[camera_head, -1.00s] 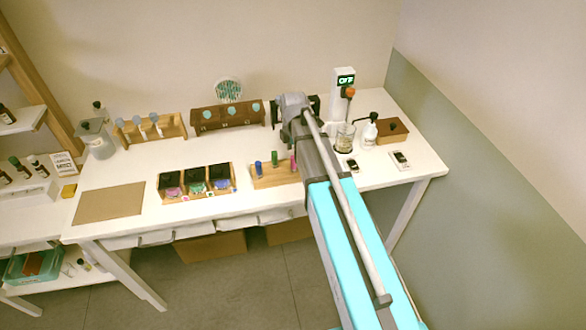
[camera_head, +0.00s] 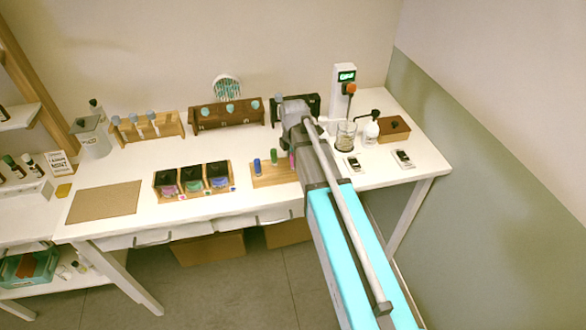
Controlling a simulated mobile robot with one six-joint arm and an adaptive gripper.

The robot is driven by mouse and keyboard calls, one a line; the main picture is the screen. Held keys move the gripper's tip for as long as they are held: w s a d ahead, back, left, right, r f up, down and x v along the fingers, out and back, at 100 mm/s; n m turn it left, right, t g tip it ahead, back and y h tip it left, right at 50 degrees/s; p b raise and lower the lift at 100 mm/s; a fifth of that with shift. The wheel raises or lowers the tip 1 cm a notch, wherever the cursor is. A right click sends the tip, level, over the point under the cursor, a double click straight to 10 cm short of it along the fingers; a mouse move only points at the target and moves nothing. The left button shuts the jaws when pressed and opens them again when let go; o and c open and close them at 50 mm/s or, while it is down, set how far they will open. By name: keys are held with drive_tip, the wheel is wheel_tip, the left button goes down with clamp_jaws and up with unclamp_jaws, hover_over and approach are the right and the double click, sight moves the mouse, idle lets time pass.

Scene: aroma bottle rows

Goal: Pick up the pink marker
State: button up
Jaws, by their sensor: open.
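The pink marker (camera_head: 292,160) stands upright at the right part of a small wooden block (camera_head: 270,180) on the white table. Only a thin part of it shows, at the left edge of my arm. A green marker (camera_head: 274,156) and a blue marker (camera_head: 257,167) stand to its left in the same block. My arm reaches from the bottom right over the table, and its grey wrist is above and behind the block. My gripper is hidden behind the arm, so its fingers do not show.
Three dark-topped bins (camera_head: 192,181) stand left of the block. Wooden racks (camera_head: 227,115) line the back. A glass beaker (camera_head: 346,135), a pump bottle (camera_head: 371,131) and a brown box (camera_head: 395,129) stand to the right. A flat brown mat (camera_head: 103,202) lies at the left.

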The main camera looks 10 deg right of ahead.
drive_tip(key=shift+f+b, duration=0.4)
drive_tip(key=shift+f, duration=0.3)
clamp_jaws()
idle(0.3)
